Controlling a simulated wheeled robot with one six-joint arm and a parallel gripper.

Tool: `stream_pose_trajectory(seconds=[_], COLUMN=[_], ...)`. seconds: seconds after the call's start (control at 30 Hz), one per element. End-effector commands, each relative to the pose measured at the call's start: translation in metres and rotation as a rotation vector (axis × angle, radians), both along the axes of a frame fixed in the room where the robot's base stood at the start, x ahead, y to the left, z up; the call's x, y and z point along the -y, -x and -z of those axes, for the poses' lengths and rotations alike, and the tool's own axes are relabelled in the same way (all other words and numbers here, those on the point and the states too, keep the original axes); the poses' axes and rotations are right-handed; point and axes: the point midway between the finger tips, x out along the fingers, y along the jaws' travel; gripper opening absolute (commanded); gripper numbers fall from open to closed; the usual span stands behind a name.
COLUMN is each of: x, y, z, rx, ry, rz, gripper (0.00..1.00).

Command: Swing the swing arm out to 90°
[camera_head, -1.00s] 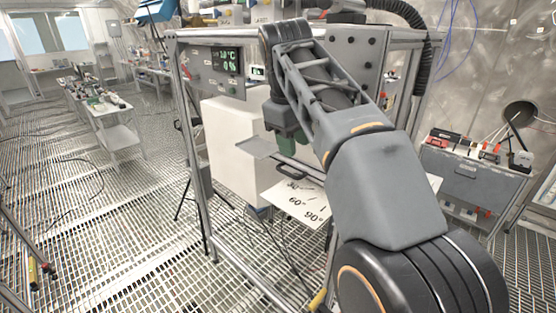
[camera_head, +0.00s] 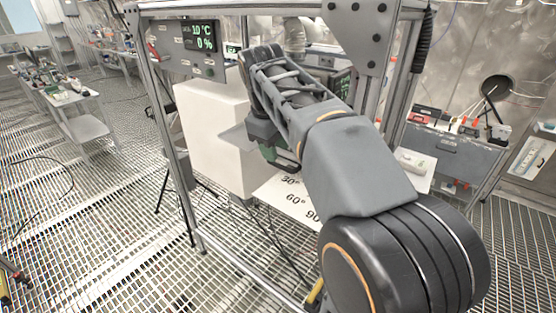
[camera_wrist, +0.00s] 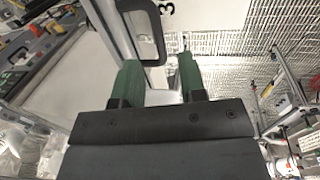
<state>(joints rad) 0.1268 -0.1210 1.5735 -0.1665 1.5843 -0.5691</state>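My gripper (camera_wrist: 160,78) has two green fingers, clearly apart, so it is open. In the wrist view a dark rounded loop handle (camera_wrist: 157,40) lies just beyond the left finger, with a pale metal bar (camera_wrist: 115,35) beside it. I take these for parts of the swing arm. I cannot tell whether the finger touches the handle. A white angle board (camera_head: 285,205) marked 30°, 60° and 90° lies below in the head view; it also shows at the top of the wrist view (camera_wrist: 215,15). In the head view my arm hides much of the swing arm and part of the board.
A metal frame (camera_head: 165,120) stands around a white block (camera_head: 212,130) and a display panel (camera_head: 200,37). A grey flat plate (camera_head: 240,138) juts out near my gripper. A grey case (camera_head: 450,150) stands at right. Grated floor (camera_head: 110,220) is open at left.

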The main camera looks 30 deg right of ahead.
Motion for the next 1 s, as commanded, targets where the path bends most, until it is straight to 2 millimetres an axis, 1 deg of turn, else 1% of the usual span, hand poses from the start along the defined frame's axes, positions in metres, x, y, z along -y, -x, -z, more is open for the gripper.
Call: stream_pose_trajectory(seconds=[0.03,0.1,0.3,0.5,0.73,0.77,1.0], x=[0.002,0.004,0.008,0.009,0.009,0.009,0.009], y=[0.000,0.000,-0.002,-0.003,-0.003,-0.003,-0.003], z=[0.008,0.018,0.035,0.041,0.042,0.042,0.041], rx=[-0.003,-0.002,-0.001,0.000,0.001,0.001,0.001], ry=[-0.001,-0.001,-0.001,0.000,0.000,0.000,0.000], rz=[0.002,0.002,0.003,0.003,0.003,0.003,0.003], gripper=[0.38,0.38,0.38,0.38,0.38,0.36,0.13])
